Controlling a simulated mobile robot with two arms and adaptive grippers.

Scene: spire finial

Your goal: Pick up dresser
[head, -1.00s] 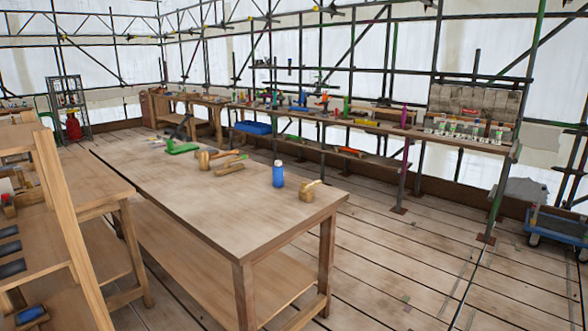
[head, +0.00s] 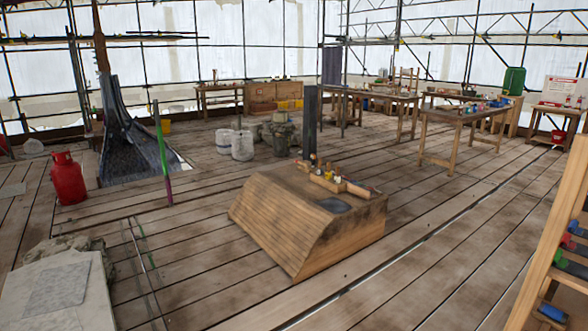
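I cannot single out a dresser in the head view. A broad wooden block (head: 285,230) with a sloping side stands on the floor at the middle. Several small tools and wooden pieces (head: 340,183) lie on its top, beside a dark flat patch (head: 336,205); they are too small to identify. Neither of my grippers is in view.
A red gas cylinder (head: 67,178) and grey sheet-covered form (head: 128,140) stand at left. White tubs (head: 242,146) are behind the block. Workbenches (head: 462,115) stand at back right, a wooden rack (head: 560,240) at right. Plank floor (head: 430,250) right of the block is clear.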

